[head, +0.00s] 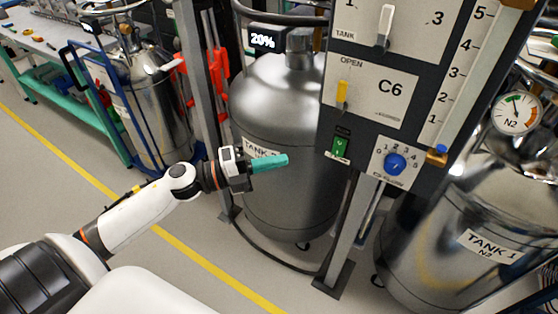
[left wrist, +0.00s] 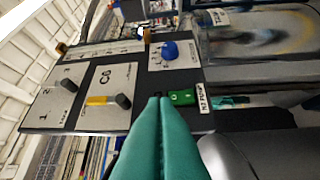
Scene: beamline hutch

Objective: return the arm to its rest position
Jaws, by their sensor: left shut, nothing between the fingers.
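My left gripper (head: 270,163) is shut and empty, with teal fingers pressed together. In the head view it is in front of the grey tank with the 20% display (head: 264,40), left of the control panel (head: 337,112). My left arm reaches in from the lower left, extended forward. In the left wrist view the shut teal fingers (left wrist: 160,102) point toward the panel near its green switch (left wrist: 181,97). I cannot tell whether they touch the panel, but the head view shows them apart from it. My right gripper is not in view.
The panel carries a yellow lever (head: 342,93), a blue knob (head: 395,164) and a green switch (head: 340,146). A shiny tank labelled TANK 1 (head: 483,244) stands at right. A metal post (head: 342,240) supports the panel. Floor at lower left is open beside a yellow line (head: 200,262).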

